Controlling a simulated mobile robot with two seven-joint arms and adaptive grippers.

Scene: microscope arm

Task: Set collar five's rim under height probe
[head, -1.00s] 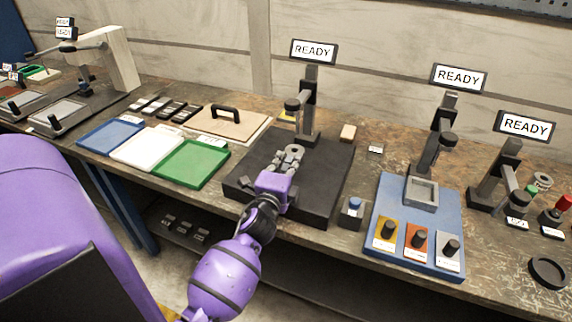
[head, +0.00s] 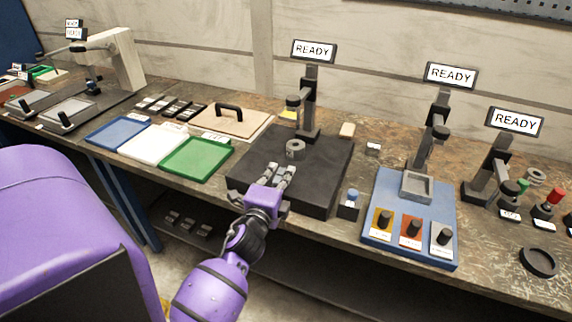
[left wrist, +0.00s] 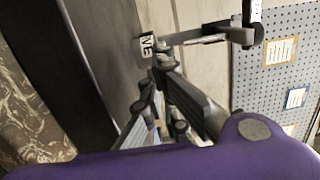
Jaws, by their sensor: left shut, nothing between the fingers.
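A grey ring-shaped collar (head: 295,149) stands on the black base plate (head: 325,165) of the middle station. The height probe's dark post (head: 310,105) with its READY display rises behind it, and the probe head (head: 292,103) shows up and to the left of the post's middle. I cannot tell whether the collar's rim is directly under the tip. My left gripper (head: 284,169) is shut and empty just in front of the collar, low over the plate. In the left wrist view a white label (left wrist: 147,45), partly readable, shows beyond the fingers (left wrist: 172,95). My right gripper is out of view.
Blue, white and green trays (head: 195,158) lie left of the plate. A small block with a blue button (head: 350,203) stands at its right front. A blue fixture board (head: 410,240) with knobs is further right, with more READY stations behind.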

